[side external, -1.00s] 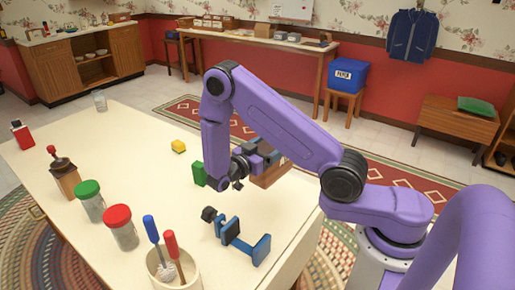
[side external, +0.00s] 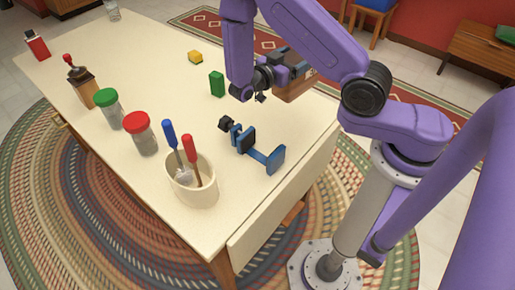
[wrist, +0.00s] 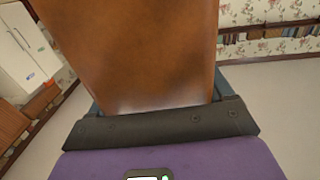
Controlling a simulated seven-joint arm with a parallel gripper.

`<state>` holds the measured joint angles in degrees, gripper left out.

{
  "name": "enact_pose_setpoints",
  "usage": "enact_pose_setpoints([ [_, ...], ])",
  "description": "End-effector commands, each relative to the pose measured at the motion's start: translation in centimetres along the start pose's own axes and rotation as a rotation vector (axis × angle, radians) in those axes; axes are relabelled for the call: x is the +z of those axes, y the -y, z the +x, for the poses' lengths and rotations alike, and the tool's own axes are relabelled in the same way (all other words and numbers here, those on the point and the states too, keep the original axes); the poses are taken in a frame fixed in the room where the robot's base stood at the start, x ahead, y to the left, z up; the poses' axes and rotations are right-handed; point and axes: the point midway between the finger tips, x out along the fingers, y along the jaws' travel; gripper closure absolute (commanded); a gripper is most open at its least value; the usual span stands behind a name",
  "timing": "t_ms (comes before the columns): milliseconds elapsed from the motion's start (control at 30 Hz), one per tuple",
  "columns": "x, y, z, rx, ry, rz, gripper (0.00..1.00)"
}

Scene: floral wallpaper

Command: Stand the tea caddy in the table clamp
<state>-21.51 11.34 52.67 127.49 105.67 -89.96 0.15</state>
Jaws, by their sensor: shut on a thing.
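The tea caddy appears to be the brown box (side external: 294,89) in my gripper (side external: 297,70), held at the far right edge of the table. In the wrist view the brown caddy (wrist: 140,50) fills the upper middle, between the jaws. Its far end is out of that frame. My gripper is shut on it, and my arm partly hides it in the side view. The table clamp (side external: 248,143), blue with black pads, is on the table nearer the camera, left of and below the caddy in the picture. Nothing is between its jaws.
A cream crock (side external: 198,186) with blue- and red-handled tools stands near the clamp. Jars with red (side external: 141,133) and green (side external: 109,108) lids stand farther left.

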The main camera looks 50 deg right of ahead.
Motion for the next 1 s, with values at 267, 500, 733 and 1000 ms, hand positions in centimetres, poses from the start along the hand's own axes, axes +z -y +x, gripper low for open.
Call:
enact_pose_setpoints([
  [267,-0.1,0.0,0.0,0.000,-0.001,0.000,0.81],
  [500,-1.6,0.1,0.0,0.000,-0.001,0.004,0.81],
  [733,-4.8,0.0,0.0,0.000,0.000,0.004,0.81],
  [1000,-5.2,0.1,-3.5,-0.025,-0.008,0.008,0.81],
])
